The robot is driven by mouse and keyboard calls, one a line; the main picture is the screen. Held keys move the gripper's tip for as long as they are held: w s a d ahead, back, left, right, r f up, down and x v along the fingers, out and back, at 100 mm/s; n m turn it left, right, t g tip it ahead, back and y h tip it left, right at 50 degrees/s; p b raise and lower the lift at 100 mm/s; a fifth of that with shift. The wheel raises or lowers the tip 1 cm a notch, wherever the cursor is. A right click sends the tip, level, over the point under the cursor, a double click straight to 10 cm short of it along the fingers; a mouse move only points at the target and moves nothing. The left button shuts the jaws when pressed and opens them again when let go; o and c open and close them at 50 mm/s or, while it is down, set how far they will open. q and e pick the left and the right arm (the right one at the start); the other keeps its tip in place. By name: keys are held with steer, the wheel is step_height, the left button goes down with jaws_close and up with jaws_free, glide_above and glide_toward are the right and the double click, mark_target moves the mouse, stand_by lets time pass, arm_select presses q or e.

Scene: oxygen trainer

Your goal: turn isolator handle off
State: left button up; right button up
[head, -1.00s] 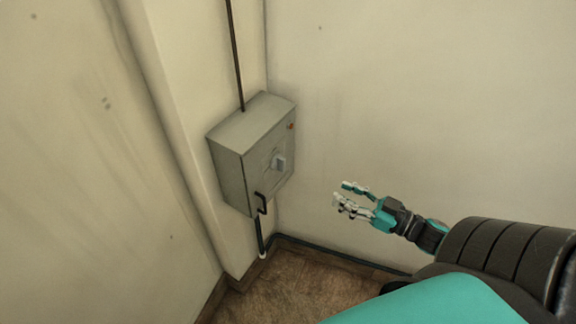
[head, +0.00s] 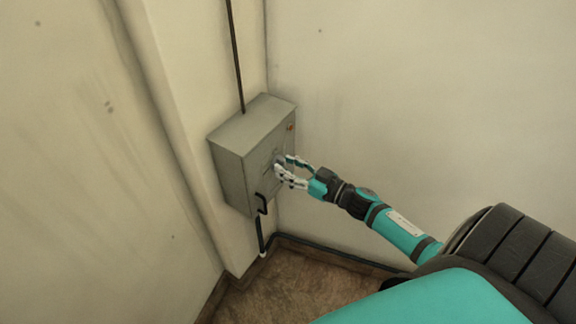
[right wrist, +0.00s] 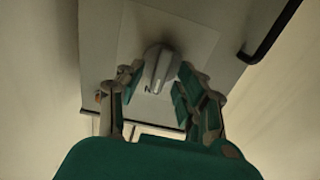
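The grey isolator box (head: 232,172) is fixed to the wall near the corner. Its isolator handle is a light grey knob on the front face, mostly hidden by my fingers in the head view. In the right wrist view the handle (right wrist: 160,68) stands between my fingers, on a pale plate. My right gripper (head: 281,168) is at the box front with its fingers apart, one on each side of the handle. In the right wrist view, my right gripper (right wrist: 158,88) shows a finger close to each side; I cannot tell whether they touch the handle. My left gripper is not in view.
A black bar handle (head: 261,203) sticks out at the box's lower front edge and also shows in the right wrist view (right wrist: 270,32). A small orange-red spot (head: 291,127) is at the upper right of the face. Walls stand close behind; brown floor lies below.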

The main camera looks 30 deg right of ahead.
steer(key=shift+w, duration=0.1)
steer(key=shift+c, duration=0.4)
jaws_close()
steer(key=shift+n, duration=0.4)
steer(key=n, duration=0.2)
steer(key=shift+a+n, duration=0.1)
steer(key=shift+n, duration=0.3)
steer(key=n+b, duration=0.1)
steer(key=n, duration=0.3)
steer(key=n+b, duration=0.1)
steer(key=n, duration=0.4)
steer(key=n+b, duration=0.1)
steer(key=n, duration=0.4)
steer(key=shift+a+f, duration=0.2)
steer(key=shift+f, duration=0.15)
steer(key=shift+n, duration=0.4)
steer(key=shift+o, duration=0.4)
jaws_free()
